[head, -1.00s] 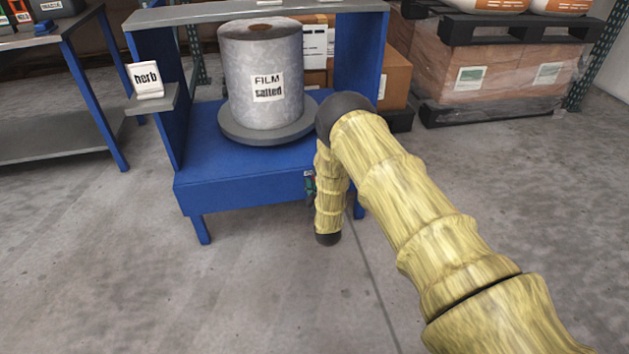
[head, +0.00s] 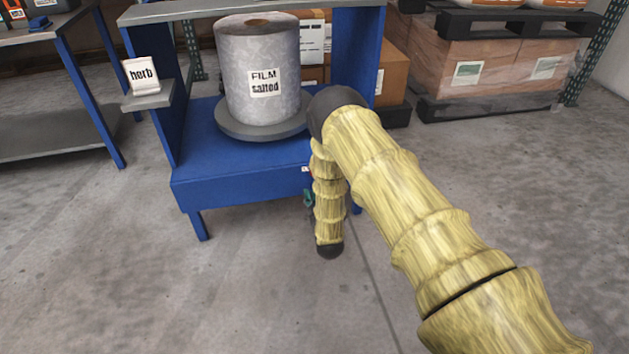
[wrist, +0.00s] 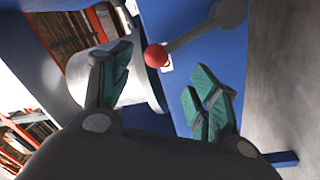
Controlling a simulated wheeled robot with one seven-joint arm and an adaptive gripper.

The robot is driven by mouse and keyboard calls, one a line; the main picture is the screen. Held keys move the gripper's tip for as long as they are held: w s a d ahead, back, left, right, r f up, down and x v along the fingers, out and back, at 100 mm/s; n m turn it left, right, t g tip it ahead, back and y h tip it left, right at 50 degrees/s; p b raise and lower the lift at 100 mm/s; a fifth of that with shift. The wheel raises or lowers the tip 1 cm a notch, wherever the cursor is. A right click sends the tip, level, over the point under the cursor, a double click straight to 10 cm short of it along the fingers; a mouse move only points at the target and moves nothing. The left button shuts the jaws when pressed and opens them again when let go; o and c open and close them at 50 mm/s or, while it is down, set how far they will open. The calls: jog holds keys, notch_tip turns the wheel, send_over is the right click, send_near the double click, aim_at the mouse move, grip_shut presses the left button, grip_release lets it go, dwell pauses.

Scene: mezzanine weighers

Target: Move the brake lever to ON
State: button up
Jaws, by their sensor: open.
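The brake lever (wrist: 198,36) shows in the wrist view as a grey arm with a red ball knob (wrist: 156,55), against a blue panel. Its pivot is at the upper right and the knob is at the lower left end. My gripper (wrist: 158,82) is open, with green finger pads on either side, and the knob appears ahead of the gap between them. I see no contact. In the head view my arm hides most of the lever area; a small part of my gripper (head: 308,197) shows beside the blue stand's front. The ON marking cannot be read.
The blue stand (head: 240,185) carries a film roll (head: 262,75) labelled "FILM salted" on a grey turntable (head: 250,133). Wrapped pallet boxes (head: 500,70) stand behind right. The floor in front is clear.

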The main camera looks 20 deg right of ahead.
jog(key=s, duration=0.6)
jog(key=shift+a+f, duration=0.3)
jog(key=shift+f, duration=0.05)
jog(key=s+d+f+m+g, duration=0.1)
jog(key=s+f+m+g, duration=0.2)
jog(key=s, duration=0.4)
jog(key=s+f+m+g, duration=0.1)
jog(key=s+f+g, duration=0.2)
jog(key=s+f, duration=0.25)
jog(key=s+d+f+m+g, duration=0.1)
jog(key=s+f+g, duration=0.25)
jog(key=s, duration=0.45)
jog(key=s+a+r+m+g+y, duration=0.1)
jog(key=s+m+g, duration=0.3)
jog(key=s, duration=1)
jog(key=s+a+r+m+g+y, duration=0.15)
jog(key=s+g, duration=0.45)
jog(key=s, duration=0.9)
notch_tip(320, 180, up, 32)
jog(key=p, duration=3.1)
jog(key=shift+w+d+h+p, duration=0.15)
jog(key=shift+d+h+p, duration=0.2)
jog(key=shift+d+h, duration=0.1)
